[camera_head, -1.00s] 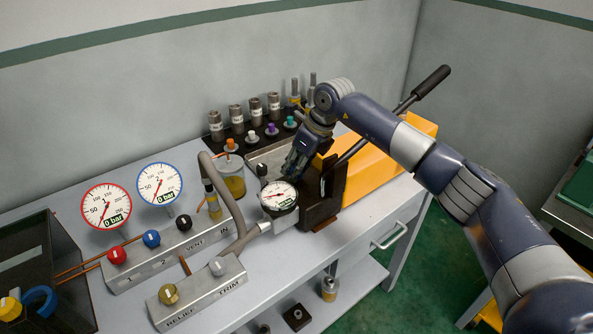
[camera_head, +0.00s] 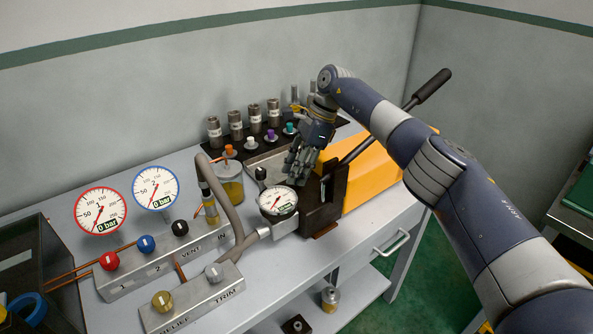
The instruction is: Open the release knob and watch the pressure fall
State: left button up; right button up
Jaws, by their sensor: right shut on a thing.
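The black hand pump (camera_head: 324,200) stands near the bench's right end, with its long handle (camera_head: 432,87) rising to the upper right. Its round dial gauge (camera_head: 278,201) faces me; its reading is too small to be sure of. My right gripper (camera_head: 298,176) points down at the pump just behind this gauge. Its fingers are closed on a small part there, apparently the release knob, which they hide. A red-rimmed gauge (camera_head: 100,211) and a blue-rimmed gauge (camera_head: 155,188) both show 0 bar. My left gripper is out of view.
A valve block with red (camera_head: 109,261), blue (camera_head: 146,244) and black (camera_head: 180,228) knobs stands left. The relief and trim block (camera_head: 195,298) is in front. A grey hose (camera_head: 228,188) arches close by. Metal fittings (camera_head: 236,123) line the back. An orange case (camera_head: 372,172) stands right.

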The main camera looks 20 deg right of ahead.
jog(key=shift+w+r+n, duration=0.1)
jog(key=shift+n, duration=0.5)
jog(key=shift+n+g, duration=0.3)
jog(key=o, duration=1.1)
jog(key=shift+c, duration=0.2)
jog(key=shift+m, duration=0.4)
